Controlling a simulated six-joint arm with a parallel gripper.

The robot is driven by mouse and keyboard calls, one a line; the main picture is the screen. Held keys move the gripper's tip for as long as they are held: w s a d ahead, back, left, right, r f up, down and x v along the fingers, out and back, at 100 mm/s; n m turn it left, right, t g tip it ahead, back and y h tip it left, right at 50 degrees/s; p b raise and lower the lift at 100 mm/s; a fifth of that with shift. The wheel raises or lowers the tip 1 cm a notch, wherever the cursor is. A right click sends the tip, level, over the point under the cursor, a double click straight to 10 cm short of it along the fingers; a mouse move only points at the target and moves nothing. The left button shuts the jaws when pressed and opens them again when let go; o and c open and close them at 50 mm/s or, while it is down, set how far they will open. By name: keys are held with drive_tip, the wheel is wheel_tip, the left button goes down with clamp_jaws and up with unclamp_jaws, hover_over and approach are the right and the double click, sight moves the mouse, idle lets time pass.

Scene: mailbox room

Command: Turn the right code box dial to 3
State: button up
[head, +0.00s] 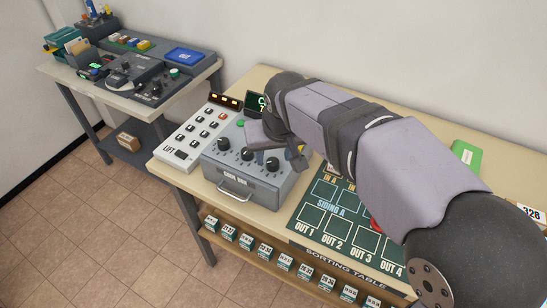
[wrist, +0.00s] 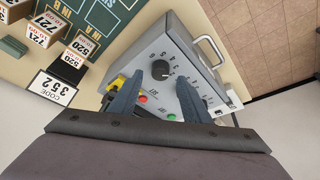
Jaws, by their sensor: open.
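The grey code box (head: 240,189) stands on the table with a row of black dials on its sloped top. The right dial (head: 272,164) is the one nearest the green board. My gripper (head: 279,157) is open over that dial, its fingers spread to either side. In the wrist view the dial (wrist: 161,70) shows just past and between the fingertips of my gripper (wrist: 159,80), with numbers around it. I cannot tell which number it points to, or whether the fingers touch it. The left dial (head: 222,144) and middle dial (head: 246,155) stand clear of my gripper.
A card reading CODE 352 (wrist: 55,88) stands near several numbered boxes. A white LIFT panel (head: 187,146) is left of the code box, and the green sorting board (head: 330,222) is right. A handle (head: 234,191) sticks out in front. My arm covers much of the table's right side.

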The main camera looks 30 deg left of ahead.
drive_tip(key=v, duration=0.4)
drive_tip(key=shift+r, duration=0.25)
drive_tip(key=w+d+f+m+g+h+p, duration=0.1)
drive_tip(key=d+f+m, duration=0.15)
drive_tip(key=d, duration=0.85)
drive_tip(key=w+d+f+m+h+p, duration=0.15)
drive_tip(key=d+f, duration=0.25)
drive_tip(key=d, duration=0.7)
drive_tip(key=s+d+f+m+g+p, duration=0.1)
drive_tip(key=s+d+f+m, duration=0.1)
drive_tip(key=s+d, duration=0.4)
drive_tip(key=s+d+f+m+g+p, duration=0.1)
drive_tip(key=s+d+f, duration=0.3)
drive_tip(key=d, duration=0.6)
drive_tip(key=s+m, duration=0.1)
drive_tip(key=s, duration=0.1)
drive_tip(key=shift+s+d+p, duration=0.2)
drive_tip(key=shift+s+p, duration=0.2)
